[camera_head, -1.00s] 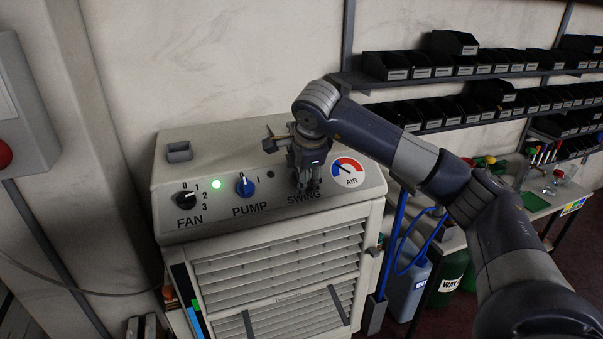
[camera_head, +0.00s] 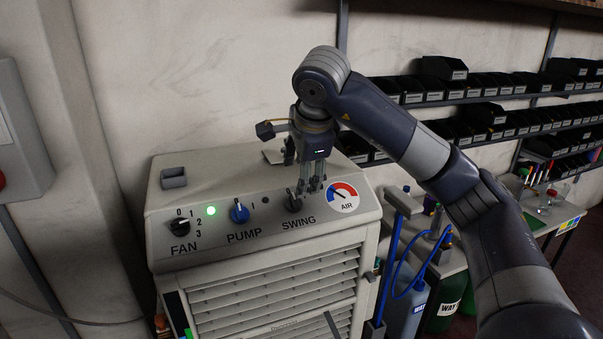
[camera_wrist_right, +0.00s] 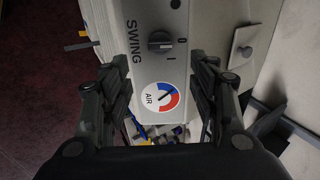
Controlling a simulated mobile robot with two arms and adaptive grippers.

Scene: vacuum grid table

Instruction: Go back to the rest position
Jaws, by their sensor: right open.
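My right gripper (camera_head: 309,188) hangs from the arm that comes in from the right, just in front of the sloped control panel of the beige cooler (camera_head: 258,226). In the right wrist view the fingers of my right gripper (camera_wrist_right: 159,100) are spread wide with nothing between them. The dark SWING knob (camera_head: 294,200) is beside the fingertips; in the wrist view the SWING knob (camera_wrist_right: 160,41) lies beyond the fingers, apart from them. The FAN knob (camera_head: 180,226), blue PUMP knob (camera_head: 239,211) and round AIR gauge (camera_head: 343,197) are on the panel. My left gripper is not in view.
A green light (camera_head: 211,210) glows on the panel. A wall box (camera_head: 22,135) is at the left. Shelves of black bins (camera_head: 480,84) line the back wall.

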